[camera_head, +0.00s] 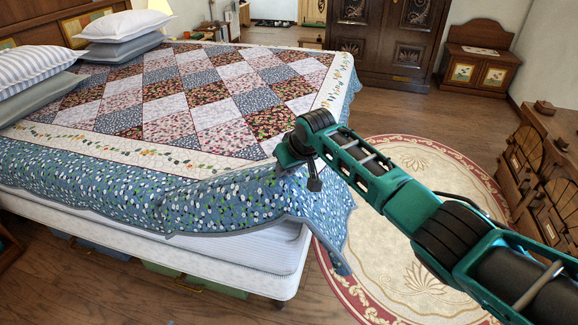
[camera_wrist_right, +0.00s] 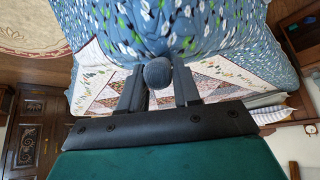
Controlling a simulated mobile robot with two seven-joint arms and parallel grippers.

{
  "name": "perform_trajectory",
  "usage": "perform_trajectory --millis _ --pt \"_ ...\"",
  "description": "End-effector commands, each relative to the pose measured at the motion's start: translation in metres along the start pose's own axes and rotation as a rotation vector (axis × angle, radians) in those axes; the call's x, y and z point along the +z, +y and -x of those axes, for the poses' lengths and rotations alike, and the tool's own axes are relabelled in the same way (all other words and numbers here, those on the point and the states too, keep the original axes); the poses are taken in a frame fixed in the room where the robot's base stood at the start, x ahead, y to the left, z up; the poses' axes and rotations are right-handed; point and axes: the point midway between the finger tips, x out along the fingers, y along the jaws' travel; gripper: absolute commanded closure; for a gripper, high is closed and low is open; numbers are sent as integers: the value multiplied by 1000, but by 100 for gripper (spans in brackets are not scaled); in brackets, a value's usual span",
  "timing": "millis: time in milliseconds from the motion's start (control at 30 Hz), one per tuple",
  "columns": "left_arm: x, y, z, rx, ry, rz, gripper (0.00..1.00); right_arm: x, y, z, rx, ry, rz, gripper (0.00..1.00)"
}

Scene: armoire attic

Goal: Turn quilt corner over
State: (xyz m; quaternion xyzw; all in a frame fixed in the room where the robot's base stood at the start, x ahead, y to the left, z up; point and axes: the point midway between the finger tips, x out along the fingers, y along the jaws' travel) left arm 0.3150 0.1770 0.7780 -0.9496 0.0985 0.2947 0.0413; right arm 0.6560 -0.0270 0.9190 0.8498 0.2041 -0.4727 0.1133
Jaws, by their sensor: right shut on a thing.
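The patchwork quilt (camera_head: 222,104) covers the bed, with a diamond-patterned middle, a pale floral band and a blue flowered border. Its near border (camera_head: 215,203) hangs over the mattress edge, raised and bunched toward my right gripper (camera_head: 297,167). My right gripper is shut on the quilt by the near right corner of the bed; the quilt drapes down below it. In the right wrist view, blue quilt cloth (camera_wrist_right: 185,30) fills the top, and a dark rounded piece sits between the fingers (camera_wrist_right: 158,82); the exact grip is partly hidden. My left gripper is not in view.
The white mattress (camera_head: 250,249) shows under the lifted border. Pillows (camera_head: 125,27) lie at the far left. Storage boxes (camera_head: 195,282) are under the bed. A round rug (camera_head: 420,255) and a wooden chest (camera_head: 545,165) are on the right. The armoire (camera_head: 392,38) stands behind.

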Motion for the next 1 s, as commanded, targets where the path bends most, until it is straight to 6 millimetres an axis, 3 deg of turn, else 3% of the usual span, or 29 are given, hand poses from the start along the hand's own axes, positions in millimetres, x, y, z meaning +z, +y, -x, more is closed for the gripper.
perform_trajectory --millis 67,100,300,667,1000 --pt "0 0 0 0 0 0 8 -2 0 1 -1 5 0 100" --pt "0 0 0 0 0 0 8 -2 0 1 -1 5 0 64" --pt "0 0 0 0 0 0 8 -1 0 0 0 4 0 47" --pt "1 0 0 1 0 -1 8 -1 0 5 -1 4 1 47" --pt "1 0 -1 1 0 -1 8 -1 0 46 0 7 2 47"
